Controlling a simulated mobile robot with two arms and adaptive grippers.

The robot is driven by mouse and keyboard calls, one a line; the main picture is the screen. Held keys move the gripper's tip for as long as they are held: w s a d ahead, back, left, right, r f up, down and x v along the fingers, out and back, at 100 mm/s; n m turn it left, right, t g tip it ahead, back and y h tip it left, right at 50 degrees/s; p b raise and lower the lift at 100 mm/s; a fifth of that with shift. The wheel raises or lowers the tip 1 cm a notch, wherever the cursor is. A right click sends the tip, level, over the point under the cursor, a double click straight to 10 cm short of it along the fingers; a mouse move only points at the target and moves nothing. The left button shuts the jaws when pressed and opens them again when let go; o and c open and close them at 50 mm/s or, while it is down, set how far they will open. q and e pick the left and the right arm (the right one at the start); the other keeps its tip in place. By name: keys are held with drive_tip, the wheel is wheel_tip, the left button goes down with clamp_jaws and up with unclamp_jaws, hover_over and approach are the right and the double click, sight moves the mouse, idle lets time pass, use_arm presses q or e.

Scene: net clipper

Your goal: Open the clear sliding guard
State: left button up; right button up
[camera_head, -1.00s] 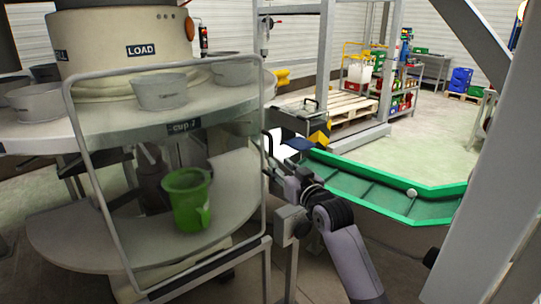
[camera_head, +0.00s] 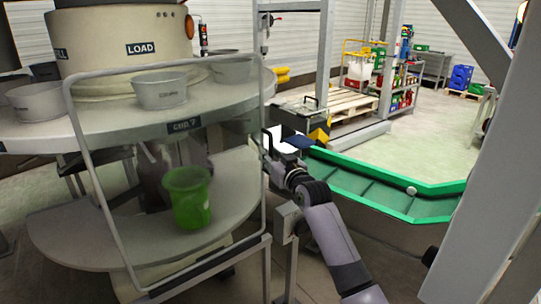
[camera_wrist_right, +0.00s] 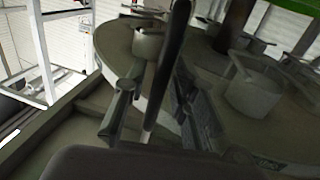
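The clear sliding guard (camera_head: 97,201) is a see-through panel in a grey tube frame, standing in front of the round table. A black upright handle (camera_head: 267,143) sits at its right edge. My right gripper (camera_head: 266,158) is at this handle. In the right wrist view a dark bar, seemingly the handle (camera_wrist_right: 172,60), runs between the two fingers of my right gripper (camera_wrist_right: 160,108). The fingers stand apart, with gaps visible beside the bar; I cannot tell whether either touches it. My left gripper is not in view.
Behind the guard, a green jug (camera_head: 188,198) stands on the lower shelf (camera_head: 75,243), and grey cups (camera_head: 160,91) stand on the round table (camera_head: 105,128). A green-edged conveyor (camera_head: 375,188) lies to the right. A grey post (camera_head: 480,200) rises at the right.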

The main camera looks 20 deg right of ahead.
clamp_jaws()
idle(0.6)
